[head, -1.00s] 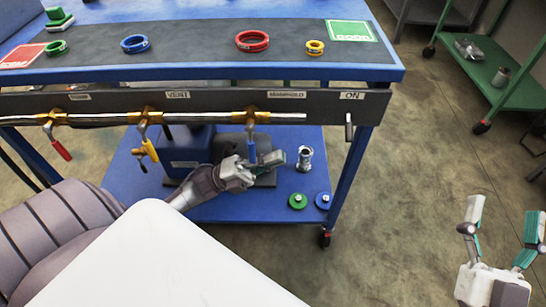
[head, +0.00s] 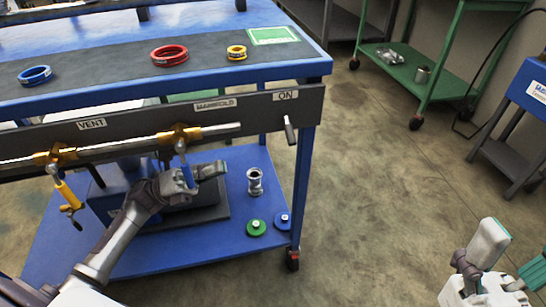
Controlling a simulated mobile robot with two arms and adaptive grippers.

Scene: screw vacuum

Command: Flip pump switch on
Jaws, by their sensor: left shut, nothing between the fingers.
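The pump switch (head: 290,130) is a small grey lever under the ON label (head: 286,96), at the right end of the dark panel (head: 262,125). It hangs down, tilted slightly. My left gripper (head: 218,170) is shut and empty, below and to the left of the switch and apart from it. It is close to the blue manifold valve handle (head: 182,160); I cannot tell whether they touch. My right gripper (head: 510,250) is open at the lower right, partly cut off by the frame, over the floor and far from the switch.
The yellow vent handle (head: 68,190) hangs at the left. The blue lower shelf (head: 150,245) holds a dark pump (head: 105,200), a metal fitting (head: 254,182), a green disc (head: 256,227) and a blue disc (head: 283,220). Rings lie on the top.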

